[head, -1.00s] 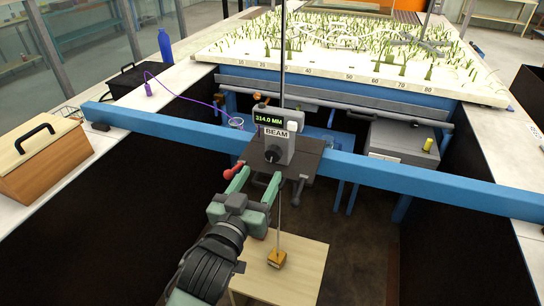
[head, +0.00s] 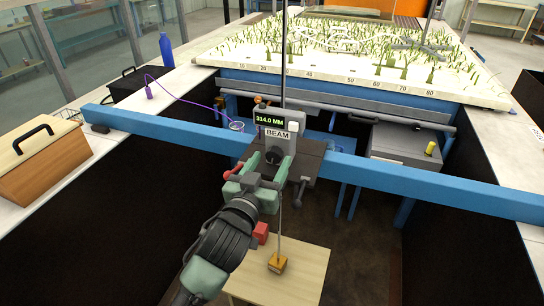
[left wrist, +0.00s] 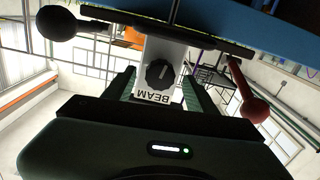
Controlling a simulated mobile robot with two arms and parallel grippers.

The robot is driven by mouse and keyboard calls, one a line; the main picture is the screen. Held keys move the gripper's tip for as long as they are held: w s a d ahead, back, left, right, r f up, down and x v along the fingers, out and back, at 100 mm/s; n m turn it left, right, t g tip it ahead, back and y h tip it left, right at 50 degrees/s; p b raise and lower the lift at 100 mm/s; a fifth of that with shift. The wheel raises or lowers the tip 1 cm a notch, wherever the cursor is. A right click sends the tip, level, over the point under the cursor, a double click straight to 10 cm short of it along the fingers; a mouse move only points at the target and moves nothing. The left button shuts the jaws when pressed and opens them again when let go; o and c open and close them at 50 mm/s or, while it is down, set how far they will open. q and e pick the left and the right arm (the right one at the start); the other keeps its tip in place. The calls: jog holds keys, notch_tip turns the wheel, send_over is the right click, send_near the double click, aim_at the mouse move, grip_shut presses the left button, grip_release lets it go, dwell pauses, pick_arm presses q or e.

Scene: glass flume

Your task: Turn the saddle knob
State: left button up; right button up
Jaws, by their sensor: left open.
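The saddle knob (head: 273,156) is a black round knob on the front of the grey saddle box, under the BEAM label. It shows large in the left wrist view (left wrist: 160,75), with a pale pointer line on its face. My left gripper (head: 268,164) is open in front of the box, its green fingers on either side of the knob. In the left wrist view the two fingers (left wrist: 158,88) stand apart with the knob seen between them. I cannot tell whether they touch it. My right gripper is out of view.
The saddle sits on a blue beam (head: 410,186) across the flume. A display (head: 269,120) reads 314.0 MM. A red ball-ended lever (left wrist: 253,108) and a black ball-ended one (left wrist: 56,22) flank the saddle.

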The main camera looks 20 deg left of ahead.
pick_arm(q)
jog(key=shift+w, duration=0.85)
grip_shut()
jog(key=shift+p, duration=0.5)
grip_release()
